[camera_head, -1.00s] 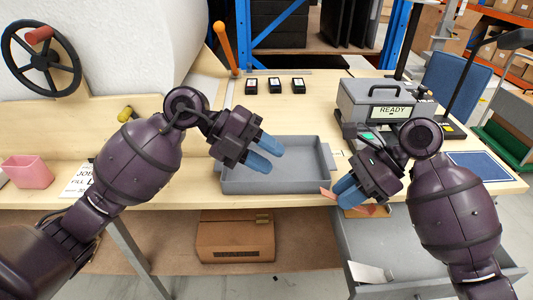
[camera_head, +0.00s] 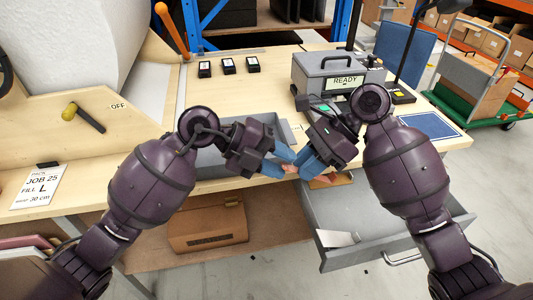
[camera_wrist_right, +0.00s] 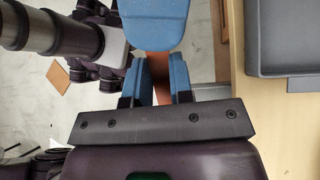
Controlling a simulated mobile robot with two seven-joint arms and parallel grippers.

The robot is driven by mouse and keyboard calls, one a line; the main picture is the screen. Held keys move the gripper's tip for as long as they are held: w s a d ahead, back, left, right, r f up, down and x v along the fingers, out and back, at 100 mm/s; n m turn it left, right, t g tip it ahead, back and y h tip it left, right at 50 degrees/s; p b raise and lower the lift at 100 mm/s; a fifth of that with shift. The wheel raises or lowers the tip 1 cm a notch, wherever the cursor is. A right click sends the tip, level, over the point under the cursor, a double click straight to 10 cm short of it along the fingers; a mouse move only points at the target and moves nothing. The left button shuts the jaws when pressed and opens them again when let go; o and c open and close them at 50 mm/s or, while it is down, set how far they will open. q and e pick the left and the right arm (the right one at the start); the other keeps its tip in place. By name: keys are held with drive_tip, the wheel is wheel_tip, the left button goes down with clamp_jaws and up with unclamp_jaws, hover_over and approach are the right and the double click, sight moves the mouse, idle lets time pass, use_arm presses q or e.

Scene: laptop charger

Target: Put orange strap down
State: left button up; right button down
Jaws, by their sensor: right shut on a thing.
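The orange strap (camera_wrist_right: 158,66) is between the blue fingers of my right gripper (camera_wrist_right: 160,82) in the right wrist view. In the head view my right gripper (camera_head: 308,164) is shut on it. A short pinkish-orange piece of the strap (camera_head: 291,170) shows at the fingertips, and more shows to their right. My left gripper (camera_head: 280,160) is close beside the right one, its blue fingertips near the strap. A broad blue finger crosses the top of the wrist view. Whether the left fingers are closed on the strap cannot be told.
A grey tray (camera_head: 208,166) lies on the bench behind my grippers, partly hidden. A grey case marked READY (camera_head: 336,72) stands to the right. An open drawer (camera_head: 345,213) lies below the bench edge. Several black boxes (camera_head: 228,65) sit at the back.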

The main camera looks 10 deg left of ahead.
use_arm(q)
drive_tip(key=shift+d, duration=0.15)
clamp_jaws()
use_arm(e)
drive_tip(key=c, duration=0.9)
unclamp_jaws()
